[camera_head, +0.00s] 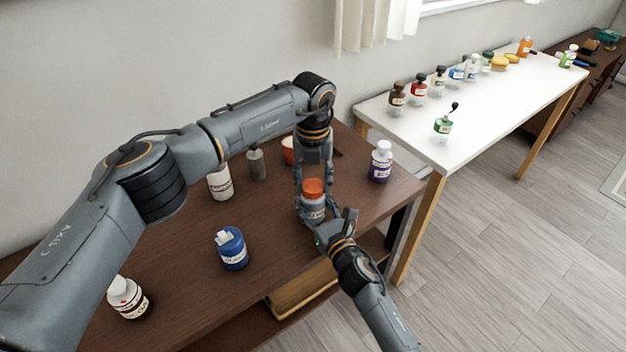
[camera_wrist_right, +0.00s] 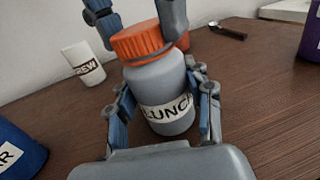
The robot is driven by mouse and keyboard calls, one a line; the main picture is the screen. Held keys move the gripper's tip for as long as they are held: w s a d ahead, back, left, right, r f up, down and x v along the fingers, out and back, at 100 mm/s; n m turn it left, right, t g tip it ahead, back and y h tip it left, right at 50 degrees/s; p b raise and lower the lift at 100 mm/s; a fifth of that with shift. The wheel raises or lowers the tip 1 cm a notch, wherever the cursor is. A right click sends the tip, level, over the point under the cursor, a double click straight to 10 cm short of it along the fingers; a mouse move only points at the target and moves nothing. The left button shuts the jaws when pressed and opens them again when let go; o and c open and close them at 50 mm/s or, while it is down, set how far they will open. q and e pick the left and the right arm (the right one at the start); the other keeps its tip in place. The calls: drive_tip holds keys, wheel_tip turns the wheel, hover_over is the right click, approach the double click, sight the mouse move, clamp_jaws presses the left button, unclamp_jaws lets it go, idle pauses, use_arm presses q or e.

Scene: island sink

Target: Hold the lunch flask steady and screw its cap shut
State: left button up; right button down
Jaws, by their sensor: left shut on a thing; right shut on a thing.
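The lunch flask (camera_head: 314,208) is a grey bottle with a "LUNCH" label, standing upright on the brown table; its body also shows in the right wrist view (camera_wrist_right: 158,88). Its ribbed orange cap (camera_head: 313,187) sits on top of it (camera_wrist_right: 138,41). I cannot tell how tightly it is screwed. My left gripper (camera_head: 313,184) comes down from above and is shut on the cap, one finger on each side (camera_wrist_right: 137,28). My right gripper (camera_head: 318,217) is shut around the flask's body from the front, with a finger on each side (camera_wrist_right: 160,105).
A purple bottle (camera_head: 381,163) stands to the right, a blue container (camera_head: 231,249) to the left front. A white-capped bottle (camera_head: 128,298) is at front left.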

use_arm(q)
drive_tip(key=m, duration=0.7)
drive_tip(key=shift+m, duration=0.4)
drive_tip(key=m, duration=0.3)
drive_tip(key=shift+m, duration=0.4)
drive_tip(key=m, duration=0.5)
drive_tip(key=o, duration=1.3)
drive_tip(key=shift+r, duration=2.25)
